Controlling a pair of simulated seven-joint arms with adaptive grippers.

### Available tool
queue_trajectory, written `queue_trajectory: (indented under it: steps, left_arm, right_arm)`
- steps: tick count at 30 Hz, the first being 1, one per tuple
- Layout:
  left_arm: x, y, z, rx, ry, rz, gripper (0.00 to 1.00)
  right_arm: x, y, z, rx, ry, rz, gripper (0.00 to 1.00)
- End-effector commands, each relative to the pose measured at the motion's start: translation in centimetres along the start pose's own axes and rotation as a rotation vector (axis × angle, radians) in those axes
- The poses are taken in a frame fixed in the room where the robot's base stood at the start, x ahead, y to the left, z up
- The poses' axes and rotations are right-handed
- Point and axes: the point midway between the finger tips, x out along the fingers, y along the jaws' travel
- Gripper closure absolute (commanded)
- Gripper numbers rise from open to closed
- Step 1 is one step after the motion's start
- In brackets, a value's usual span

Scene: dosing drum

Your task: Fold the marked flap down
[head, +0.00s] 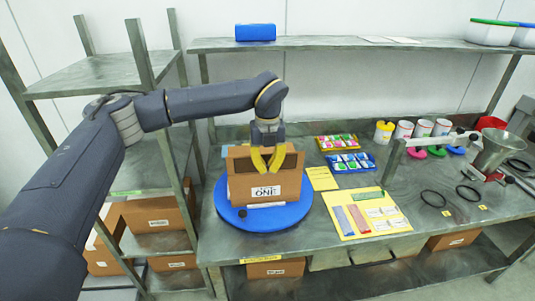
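An open brown cardboard box (250,188) stands on a round blue turntable (232,222) on the metal bench. A white label (265,192) with dark print is on its front panel. My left gripper (267,169) reaches down over the box's top opening, in front of its back part. Its two yellow fingers slant together at the tips and look shut, with nothing visible between them. The gripper hides much of the opening and the back flaps. I cannot make out which flap is marked. My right gripper is not in view.
A yellow board (373,229) with coloured strips and cards lies right of the turntable. Colourful trays (350,163), several tubs, a metal funnel (497,150) and black rings (468,194) are farther right. A shelf rack (105,75) stands at left; a blue box (255,32) sits on the upper shelf.

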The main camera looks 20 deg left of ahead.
Motion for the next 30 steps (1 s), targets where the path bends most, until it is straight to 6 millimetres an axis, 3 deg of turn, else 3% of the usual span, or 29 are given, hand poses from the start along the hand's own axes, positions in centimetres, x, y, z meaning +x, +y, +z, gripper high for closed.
queue_trajectory:
  steps: [8, 30]
  left_arm:
    - [0.0, 0.0, 0.3, -0.001, 0.000, 0.000, 1.00]
    - [0.0, 0.0, 4.5, -0.001, 0.000, 0.000, 1.00]
  right_arm:
    - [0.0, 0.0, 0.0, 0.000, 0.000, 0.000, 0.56]
    - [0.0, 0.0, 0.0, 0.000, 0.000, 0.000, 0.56]
